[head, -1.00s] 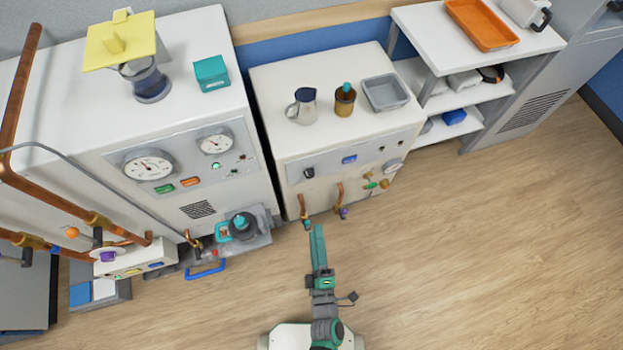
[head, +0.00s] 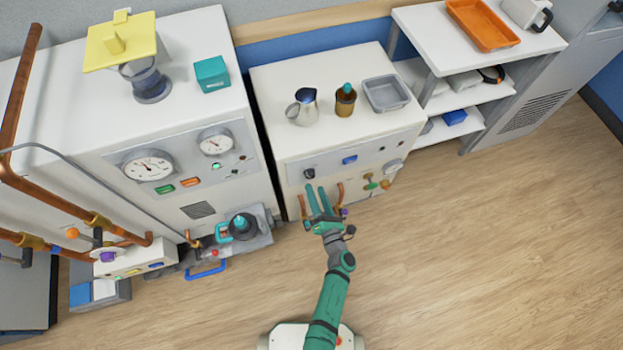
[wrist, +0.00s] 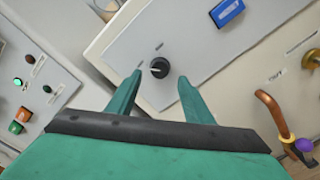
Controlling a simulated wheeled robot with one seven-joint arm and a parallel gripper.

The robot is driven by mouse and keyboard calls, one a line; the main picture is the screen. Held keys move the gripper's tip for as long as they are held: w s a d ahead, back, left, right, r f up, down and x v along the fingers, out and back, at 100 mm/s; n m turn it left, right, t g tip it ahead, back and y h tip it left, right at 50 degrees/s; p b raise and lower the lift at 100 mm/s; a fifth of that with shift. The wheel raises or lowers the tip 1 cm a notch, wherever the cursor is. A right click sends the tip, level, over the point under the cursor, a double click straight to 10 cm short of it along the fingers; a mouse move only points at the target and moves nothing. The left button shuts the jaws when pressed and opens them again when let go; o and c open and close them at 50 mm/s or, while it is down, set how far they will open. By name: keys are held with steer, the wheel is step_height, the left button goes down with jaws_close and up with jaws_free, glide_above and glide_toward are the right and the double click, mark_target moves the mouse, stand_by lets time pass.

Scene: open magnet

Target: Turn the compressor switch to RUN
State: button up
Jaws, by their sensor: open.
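The compressor switch appears to be the black round knob (head: 309,173) with a pale pointer, at the left of the grey panel on the smaller white cabinet (head: 285,145). In the wrist view the knob (wrist: 159,67) lies just beyond my fingertips, roughly between them, and its pointer points left. Small marks sit beside it, too small to read. My gripper (head: 316,188) is open and empty, its two teal fingers (wrist: 157,85) reaching toward the knob from the front. I see no contact with the knob.
A blue rocker (head: 349,159) sits right of the knob on the same panel. Copper pipes (head: 301,206) with a purple knob (wrist: 304,145) stand out below the panel, close to my gripper. A taller cabinet with gauges (head: 149,165) stands left. The floor at right is clear.

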mark_target(310, 178)
steer(key=shift+x, duration=3)
steer(key=c, duration=0.4)
steer(key=shift+s, duration=0.1)
steer(key=c, duration=0.6)
